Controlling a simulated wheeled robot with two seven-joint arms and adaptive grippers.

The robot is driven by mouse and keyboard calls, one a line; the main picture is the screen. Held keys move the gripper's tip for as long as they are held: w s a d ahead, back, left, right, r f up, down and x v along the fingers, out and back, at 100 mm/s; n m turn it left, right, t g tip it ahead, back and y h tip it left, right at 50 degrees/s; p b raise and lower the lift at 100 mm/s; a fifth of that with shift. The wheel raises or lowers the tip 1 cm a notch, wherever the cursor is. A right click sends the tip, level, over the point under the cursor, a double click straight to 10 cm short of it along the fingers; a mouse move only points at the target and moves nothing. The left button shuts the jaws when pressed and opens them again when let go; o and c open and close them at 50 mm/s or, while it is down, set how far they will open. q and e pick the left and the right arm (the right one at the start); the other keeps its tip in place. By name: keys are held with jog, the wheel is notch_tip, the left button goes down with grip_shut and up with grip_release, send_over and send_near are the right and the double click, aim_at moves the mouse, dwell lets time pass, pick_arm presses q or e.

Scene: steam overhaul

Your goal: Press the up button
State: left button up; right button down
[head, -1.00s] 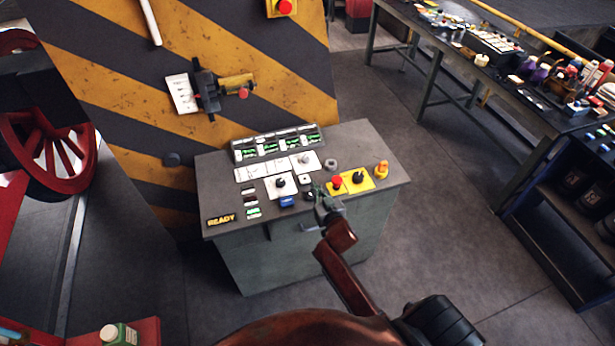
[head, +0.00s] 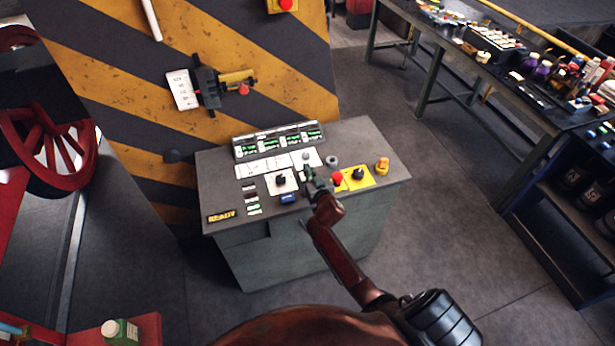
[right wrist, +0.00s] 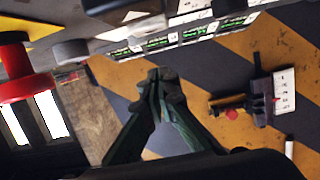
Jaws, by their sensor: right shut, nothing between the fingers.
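A grey control console (head: 375,145) stands before the striped wall, with buttons, knobs and green displays on its sloping top. I cannot read which control is the up button. My right gripper (head: 310,177) is over the middle of the panel, between the white-plated black knob (head: 281,180) and the red mushroom button (head: 337,178). Its fingers are shut and empty, and cover the small controls beneath. In the right wrist view the closed fingertips (right wrist: 157,90) are close to the panel; contact cannot be told. My left gripper is out of view.
A yellow plate (head: 361,183) with a black knob and an orange button (head: 382,165) lie right of the gripper. A blue button (head: 288,198) is just left. A lever unit (head: 210,90) is on the wall. A cluttered workbench (head: 440,55) stands at right.

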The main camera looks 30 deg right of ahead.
jog(key=shift+f, duration=2.05)
jog(key=shift+b, duration=0.35)
notch_tip(320, 180, down, 2)
jog(key=shift+f+b, duration=0.2)
jog(key=shift+b, duration=0.65)
jog(key=shift+s+a, duration=0.1)
jog(key=shift+s, duration=0.05)
jog(key=shift+f, duration=0.2)
jog(key=shift+s, duration=0.1)
notch_tip(320, 180, up, 6)
jog(key=p, duration=0.4)
jog(key=shift+f+p, duration=0.15)
jog(key=shift+p, duration=0.2)
jog(key=v, duration=0.8)
jog(key=shift+f, duration=0.1)
jog(key=shift+s+a+r, duration=0.2)
jog(key=shift+s+r, duration=0.1)
jog(key=shift+s, duration=0.35)
